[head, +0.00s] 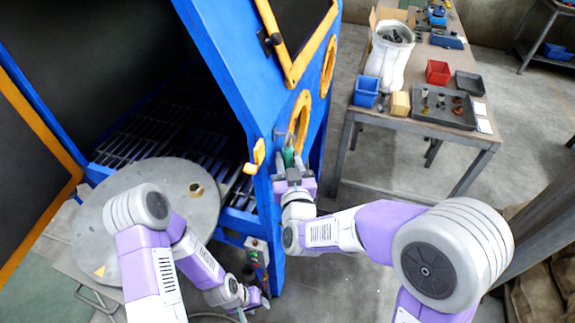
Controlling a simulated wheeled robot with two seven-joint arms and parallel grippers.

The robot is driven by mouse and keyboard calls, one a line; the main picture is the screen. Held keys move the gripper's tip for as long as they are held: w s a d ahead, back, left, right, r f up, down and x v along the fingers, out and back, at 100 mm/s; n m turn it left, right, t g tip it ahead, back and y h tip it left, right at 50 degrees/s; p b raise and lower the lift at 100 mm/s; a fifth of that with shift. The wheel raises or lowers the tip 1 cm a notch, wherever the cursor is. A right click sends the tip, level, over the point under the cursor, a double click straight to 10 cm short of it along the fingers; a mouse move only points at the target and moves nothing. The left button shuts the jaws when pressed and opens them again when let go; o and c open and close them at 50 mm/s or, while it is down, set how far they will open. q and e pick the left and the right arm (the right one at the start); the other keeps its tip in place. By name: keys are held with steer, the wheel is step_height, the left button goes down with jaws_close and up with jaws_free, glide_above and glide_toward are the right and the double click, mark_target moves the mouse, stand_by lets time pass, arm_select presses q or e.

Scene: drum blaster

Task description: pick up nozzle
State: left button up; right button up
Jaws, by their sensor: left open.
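Several small nozzle-like parts (441,99) stand in the dark tray (446,117) on the workbench; they are too small to tell which is the nozzle. My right gripper (290,164) is raised at the blue cabinet's front corner post, far from the tray. A small green piece (289,156) shows at its fingertips; I cannot tell whether it is held or behind them. My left gripper (258,302) is open, low at the bottom of the view, near the cabinet's foot. Its fingers are small and partly hidden.
The blue cabinet (215,60) stands open, with a round turntable (85,232) in front. Floor is clear right of the cabinet.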

steer(key=shift+c, duration=0.3)
jaws_close()
steer(key=shift+r, duration=0.1)
